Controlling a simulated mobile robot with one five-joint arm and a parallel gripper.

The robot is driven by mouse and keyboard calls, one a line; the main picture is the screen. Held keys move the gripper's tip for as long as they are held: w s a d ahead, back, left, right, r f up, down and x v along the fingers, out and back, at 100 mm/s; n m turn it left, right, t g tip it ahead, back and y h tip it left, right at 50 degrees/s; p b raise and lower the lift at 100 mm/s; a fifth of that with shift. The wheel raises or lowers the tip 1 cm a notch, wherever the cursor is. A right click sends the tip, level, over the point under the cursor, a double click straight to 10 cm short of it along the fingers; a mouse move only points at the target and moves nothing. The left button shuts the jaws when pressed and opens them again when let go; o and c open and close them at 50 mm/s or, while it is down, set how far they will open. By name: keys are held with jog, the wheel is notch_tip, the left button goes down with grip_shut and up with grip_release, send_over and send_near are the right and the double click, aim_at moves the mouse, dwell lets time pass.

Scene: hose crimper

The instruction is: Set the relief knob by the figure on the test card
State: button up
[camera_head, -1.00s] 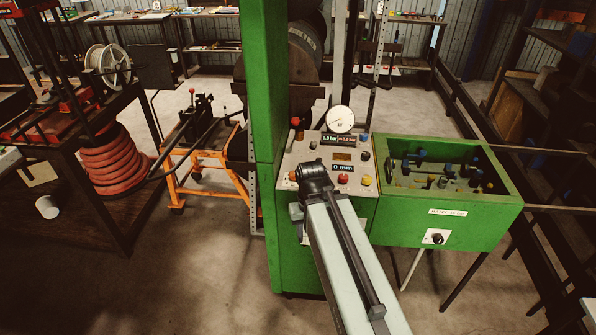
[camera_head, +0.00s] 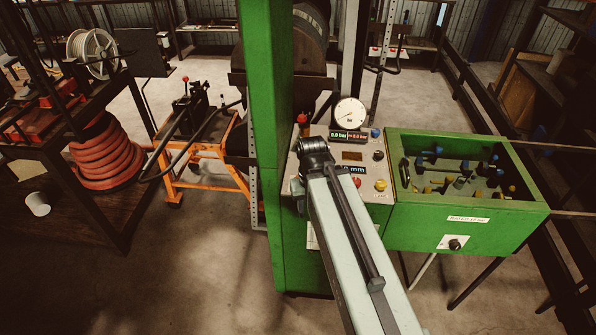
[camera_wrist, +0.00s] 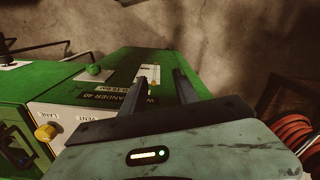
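The green crimper's panel (camera_head: 384,198) bears a round white dial (camera_head: 349,112), bar and mm displays, and small coloured knobs. A yellow knob (camera_head: 381,185) sits at its lower right; a yellow knob (camera_wrist: 45,132) also shows beside "VENT" lettering in the wrist view. I cannot tell which knob is the relief knob. A white card (camera_head: 312,236) on the crimper's front is mostly hidden by my arm; its figure is unreadable.
A green bin (camera_head: 470,222) of coloured-handled parts stands right of the panel, with a black knob (camera_head: 455,244) on its front plate. An orange stand (camera_head: 205,165) and a red hose coil (camera_head: 105,160) are at the left. Bare floor lies in front.

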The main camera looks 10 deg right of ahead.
jog(key=o, duration=0.4)
jog(key=shift+w+r, duration=0.15)
jog(key=shift+w, duration=0.2)
jog(key=w+r+m+p, duration=0.1)
jog(key=w+r+p, duration=0.1)
jog(key=w, duration=0.3)
jog(key=w+r+m+p, duration=0.1)
jog(key=w+r+p, duration=0.2)
jog(key=w, duration=0.1)
jog(key=w+r+m+p, duration=0.1)
jog(key=w+r+p, duration=0.1)
jog(key=w, duration=0.3)
jog(key=shift+w+d+r+m+p, duration=0.3)
jog(key=shift+w+d+p, duration=0.05)
jog(key=shift+p, duration=0.15)
notch_tip(320, 180, down, 8)
jog(key=b, duration=0.8)
jog(key=shift+s+f, duration=0.1)
jog(key=shift+f, duration=0.05)
jog(key=shift+c, duration=0.2)
jog(key=c, duration=1)
jog(key=shift+a, duration=0.2)
grip_shut()
jog(key=shift+d, duration=0.15)
